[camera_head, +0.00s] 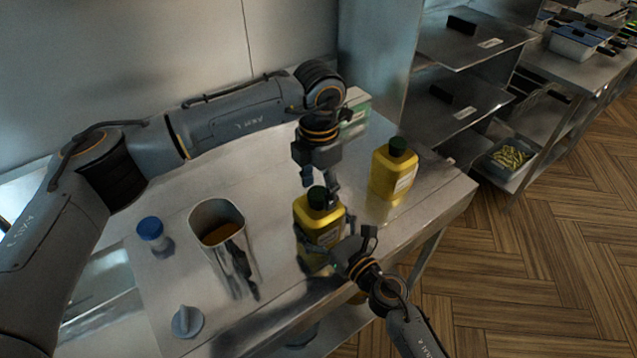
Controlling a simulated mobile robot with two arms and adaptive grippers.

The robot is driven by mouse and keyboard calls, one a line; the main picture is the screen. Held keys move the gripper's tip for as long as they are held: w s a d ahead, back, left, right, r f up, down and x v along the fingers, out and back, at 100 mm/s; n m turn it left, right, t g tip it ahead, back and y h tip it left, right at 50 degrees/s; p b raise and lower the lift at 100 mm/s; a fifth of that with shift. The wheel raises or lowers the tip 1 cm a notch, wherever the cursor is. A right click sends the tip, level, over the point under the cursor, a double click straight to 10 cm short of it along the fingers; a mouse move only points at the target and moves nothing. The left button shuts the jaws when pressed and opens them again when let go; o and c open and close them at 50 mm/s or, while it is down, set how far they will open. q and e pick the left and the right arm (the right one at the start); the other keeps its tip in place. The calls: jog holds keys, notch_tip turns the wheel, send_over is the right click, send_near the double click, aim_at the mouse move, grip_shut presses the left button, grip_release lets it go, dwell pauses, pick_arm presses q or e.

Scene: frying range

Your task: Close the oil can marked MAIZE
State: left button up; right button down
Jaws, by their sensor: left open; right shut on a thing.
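A yellow oil can (307,212) with a dark green cap (317,199) stands near the front edge of the steel table. My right gripper (335,249) is shut on the body of this can from the front right. My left gripper (321,184) is open and points down just above the cap, its fingers around or close beside it; I cannot tell if they touch. A second yellow can (393,172) with a dark green cap (397,146) stands upright to the right. The label lettering on both cans is too small to read, so I cannot tell which is marked MAIZE.
A blue-capped shaker (152,231) and a grey knob-like piece (187,321) are further left. A green and white box (356,112) stands behind. Shelves (470,45) are at right.

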pick_arm(q)
jog(key=c, duration=1.2)
jog(key=o, duration=1.4)
jog(key=shift+c, duration=0.2)
notch_tip(320, 180, up, 12)
pick_arm(e)
grip_release()
